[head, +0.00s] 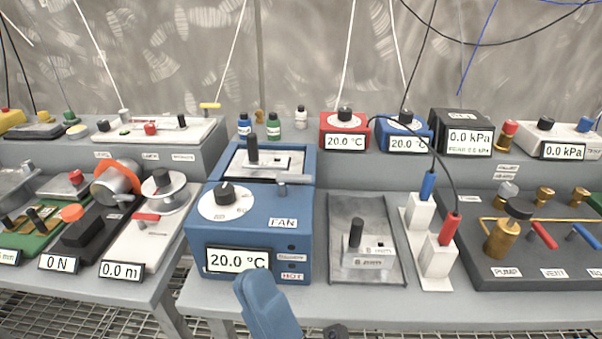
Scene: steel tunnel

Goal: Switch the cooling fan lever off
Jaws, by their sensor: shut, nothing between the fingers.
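The blue box (222,233) stands at the middle of the bench, with a white dial and black knob (225,193) and a display reading 20.0 °C (237,260). A label reading FAN (283,222) is on it at the right. A small grey lever (282,188) sticks up just above that label; I cannot tell which position it is in. My gripper (252,283), blue, is at the bottom middle, in front of the box's lower edge. It is shut and empty, below and apart from the lever in the picture.
A black-handled block (252,146) sits in the top of the box. To the right are a grey tray with a black peg (356,233) and white blocks with blue and red plugs (438,256). Left is a white unit reading 0.0 m (121,270).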

